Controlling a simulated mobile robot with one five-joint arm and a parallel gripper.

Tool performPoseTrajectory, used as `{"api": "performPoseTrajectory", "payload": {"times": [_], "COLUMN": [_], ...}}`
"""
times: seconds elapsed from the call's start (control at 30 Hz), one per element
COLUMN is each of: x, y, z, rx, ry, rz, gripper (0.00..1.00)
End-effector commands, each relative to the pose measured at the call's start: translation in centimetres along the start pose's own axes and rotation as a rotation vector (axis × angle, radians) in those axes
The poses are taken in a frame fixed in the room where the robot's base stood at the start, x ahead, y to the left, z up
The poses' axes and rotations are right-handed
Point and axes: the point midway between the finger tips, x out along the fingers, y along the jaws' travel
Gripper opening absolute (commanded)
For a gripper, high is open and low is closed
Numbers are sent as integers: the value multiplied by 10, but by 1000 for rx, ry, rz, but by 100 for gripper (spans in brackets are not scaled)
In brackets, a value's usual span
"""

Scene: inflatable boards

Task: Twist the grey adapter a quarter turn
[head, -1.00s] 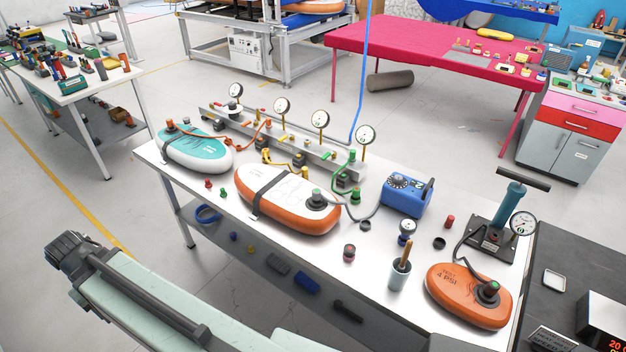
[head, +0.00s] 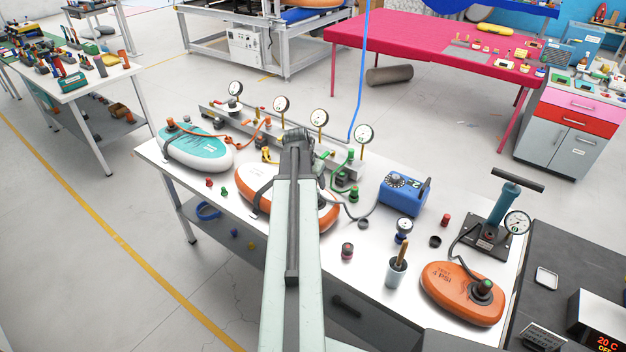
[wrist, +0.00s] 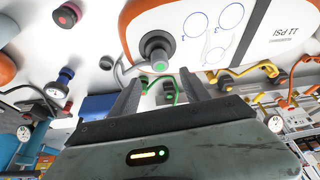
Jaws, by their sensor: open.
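The grey adapter (wrist: 157,50) is a dark round collar with a green centre, seated on the orange-and-white board (wrist: 222,30) in the wrist view. A grey hose runs beside it. In the head view my arm covers much of this board (head: 331,216) and most or all of the adapter. My gripper (wrist: 157,80) is open; its two dark fingers are spread below the adapter in the wrist view, with nothing between them touching. The adapter appears beyond the fingertips and apart from them. The fingers cannot be made out in the head view.
A gauge manifold (head: 212,112) with coloured hoses stands behind the board. A teal board (head: 195,150) lies left. A blue pump box (head: 402,196), a cup with a brush (head: 397,273), a small orange board (head: 458,296) and a hand pump (head: 500,215) stand right.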

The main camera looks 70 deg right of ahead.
Motion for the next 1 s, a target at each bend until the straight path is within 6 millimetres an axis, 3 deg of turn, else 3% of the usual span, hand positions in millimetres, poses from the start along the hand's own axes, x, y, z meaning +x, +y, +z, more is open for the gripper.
{"api": "performPoseTrajectory", "payload": {"times": [0.17,0.6,0.9,1.0], "x": [9,78,78,78], "y": [-1,-1,0,0], "z": [1,2,0,0], "rx": [-2,-2,-2,-2], "ry": [0,0,-1,-1], "rz": [0,0,0,0], "gripper": [55,55,55,27]}}
